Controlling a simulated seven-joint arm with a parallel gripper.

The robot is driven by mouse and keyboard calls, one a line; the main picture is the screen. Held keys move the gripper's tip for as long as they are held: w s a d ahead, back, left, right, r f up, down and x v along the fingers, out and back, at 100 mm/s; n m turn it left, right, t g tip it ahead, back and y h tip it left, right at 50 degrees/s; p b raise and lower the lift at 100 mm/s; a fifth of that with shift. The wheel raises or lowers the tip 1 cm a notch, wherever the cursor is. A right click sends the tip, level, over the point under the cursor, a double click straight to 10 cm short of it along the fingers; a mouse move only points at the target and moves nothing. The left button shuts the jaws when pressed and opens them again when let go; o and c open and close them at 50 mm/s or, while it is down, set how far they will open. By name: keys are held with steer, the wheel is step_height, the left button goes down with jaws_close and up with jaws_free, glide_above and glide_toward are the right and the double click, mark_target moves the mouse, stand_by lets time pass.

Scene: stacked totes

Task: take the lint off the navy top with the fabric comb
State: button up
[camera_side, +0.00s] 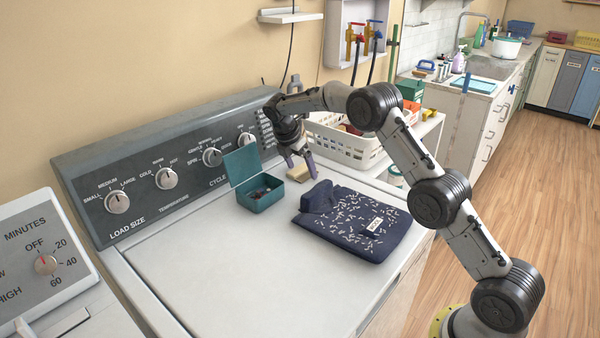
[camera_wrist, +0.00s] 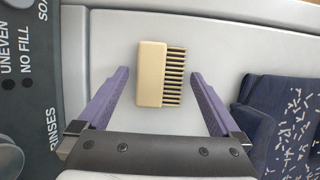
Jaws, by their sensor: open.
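The fabric comb (camera_wrist: 151,74) is a tan block with a row of dark teeth. It lies flat on the white washer top, its teeth toward the navy top in the wrist view. In the side view the comb (camera_side: 298,174) lies behind the folded navy top (camera_side: 331,235), which is covered in pale lint and has a white label. A corner of the navy top also shows in the wrist view (camera_wrist: 254,124). My gripper (camera_wrist: 159,74) is open and empty, its purple fingers on either side of the comb and apart from it. The side view shows my gripper (camera_side: 299,165) low over the comb.
A teal box (camera_side: 265,198) with its lid up holds small dark items, left of the comb. The washer's control panel (camera_side: 140,180) rises behind. A white basket (camera_side: 340,143) stands beyond the comb. The front left of the washer top (camera_side: 240,280) is clear.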

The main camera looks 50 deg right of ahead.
mark_target(301, 172)
steer(key=shift+c, duration=0.3)
steer(key=c, duration=1.2)
steer(key=shift+r, duration=0.15)
steer(key=shift+r, duration=0.25)
steer(key=r, duration=0.3)
steer(key=shift+s+a, duration=0.1)
steer(key=shift+s, duration=0.1)
steer(key=s+a+r, duration=0.1)
steer(key=s+r, duration=0.3)
steer(key=r, duration=0.1)
steer(key=s+a+r, duration=0.1)
steer(key=s, duration=0.2)
steer(key=s+a+r, duration=0.1)
steer(key=s, duration=0.2)
steer(key=s+a+r, duration=0.1)
steer(key=s+r, duration=0.1)
steer(key=s, duration=0.1)
steer(key=shift+r, duration=0.1)
